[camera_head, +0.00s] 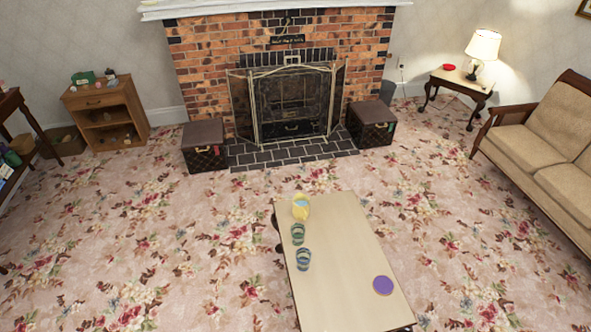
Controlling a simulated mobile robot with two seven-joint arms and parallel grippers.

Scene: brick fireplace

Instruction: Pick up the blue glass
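Two small glasses stand on the left side of the light coffee table (341,237) in the lower middle of the head view. The nearer glass (303,259) looks blue with some green. The farther glass (297,233) looks greener. They stand close together but apart, both upright. Neither of my grippers shows in this view, and nothing is touching the glasses.
A sofa (548,150) is at the right. Open floral carpet (170,240) lies left of the table.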

